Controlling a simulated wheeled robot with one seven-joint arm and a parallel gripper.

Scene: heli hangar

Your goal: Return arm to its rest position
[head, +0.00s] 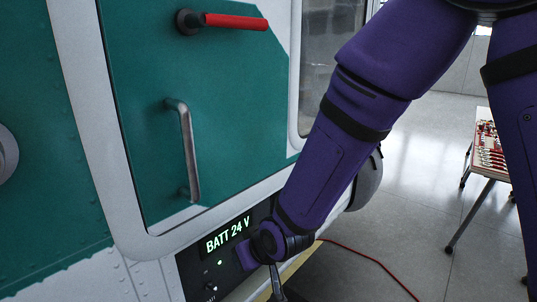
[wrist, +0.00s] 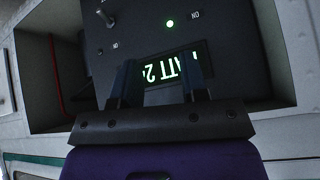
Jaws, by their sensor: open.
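My arm (head: 325,165) is purple with black bands and reaches down from the upper right to a dark panel (head: 195,272) low on the helicopter's side. My gripper (wrist: 160,72) is open and empty in the wrist view, its two dark fingers apart in front of the panel. I cannot tell whether they touch it. The panel's display (head: 228,234) reads "BATT 24 V" in green. In the wrist view the display (wrist: 160,72) is upside down and partly hidden behind the fingers. A green light (wrist: 169,23) is lit, and a toggle switch (wrist: 104,17) sits beside it.
A teal door (head: 230,110) with a grey grab handle (head: 186,150) and a red lever (head: 236,21) is above the panel. A red cable (head: 370,258) lies on the floor. A table (head: 484,165) with small items stands at the right. Open floor lies between.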

